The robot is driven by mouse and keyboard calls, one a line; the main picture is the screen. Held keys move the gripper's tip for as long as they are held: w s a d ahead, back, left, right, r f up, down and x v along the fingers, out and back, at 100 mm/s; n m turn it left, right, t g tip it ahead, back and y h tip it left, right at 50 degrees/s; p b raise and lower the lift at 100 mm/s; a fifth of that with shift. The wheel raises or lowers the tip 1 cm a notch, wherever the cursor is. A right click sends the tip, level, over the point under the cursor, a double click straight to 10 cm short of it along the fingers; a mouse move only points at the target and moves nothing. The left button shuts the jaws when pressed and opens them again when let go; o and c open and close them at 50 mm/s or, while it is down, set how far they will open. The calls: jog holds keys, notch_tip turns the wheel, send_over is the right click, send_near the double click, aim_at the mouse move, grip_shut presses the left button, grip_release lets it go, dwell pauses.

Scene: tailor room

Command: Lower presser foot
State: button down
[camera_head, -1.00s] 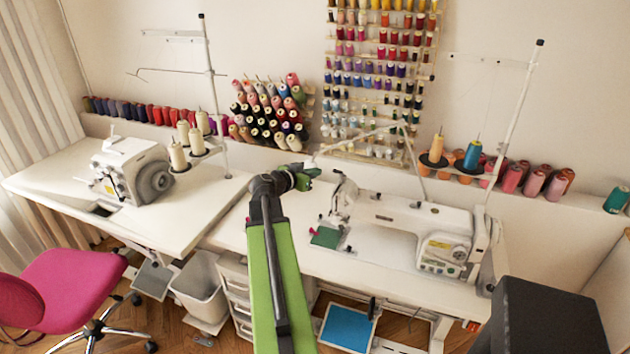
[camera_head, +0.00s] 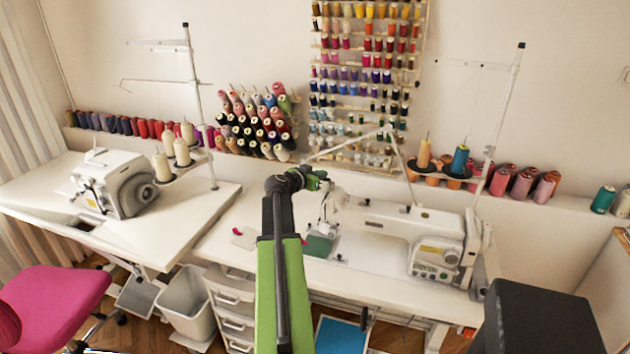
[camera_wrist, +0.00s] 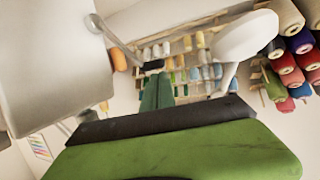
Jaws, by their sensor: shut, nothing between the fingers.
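The white sewing machine (camera_head: 400,232) stands on the right table, its needle head (camera_head: 330,208) at the left end. The presser foot is too small to make out. A green cloth piece (camera_head: 319,245) lies under the head. My gripper (camera_head: 320,180) is just above and slightly left of the needle head. In the wrist view, my gripper's dark green fingers (camera_wrist: 157,92) are together and empty. A white machine part (camera_wrist: 55,65) fills the left there, with a bent metal lever (camera_wrist: 117,40) ending in a dark tip beside the fingers. I cannot tell whether they touch.
A white oval part (camera_wrist: 245,36) stands close on the right in the wrist view. Behind the machine are a thread stand (camera_head: 500,130) and the thread spool rack (camera_head: 365,85). A second machine (camera_head: 112,183) is on the left table. The tabletop left of the needle head is mostly clear.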

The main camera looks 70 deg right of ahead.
jog(key=shift+d, duration=0.15)
notch_tip(320, 180, down, 6)
jog(key=d+b, duration=0.1)
jog(key=b, duration=0.5)
jog(key=shift+f, duration=0.15)
dwell(0.5)
jog(key=a+r+p, duration=0.2)
jog(key=a+r, duration=0.1)
jog(key=a, duration=0.4)
jog(key=shift+s+p, duration=0.2)
jog(key=shift+p, duration=0.2)
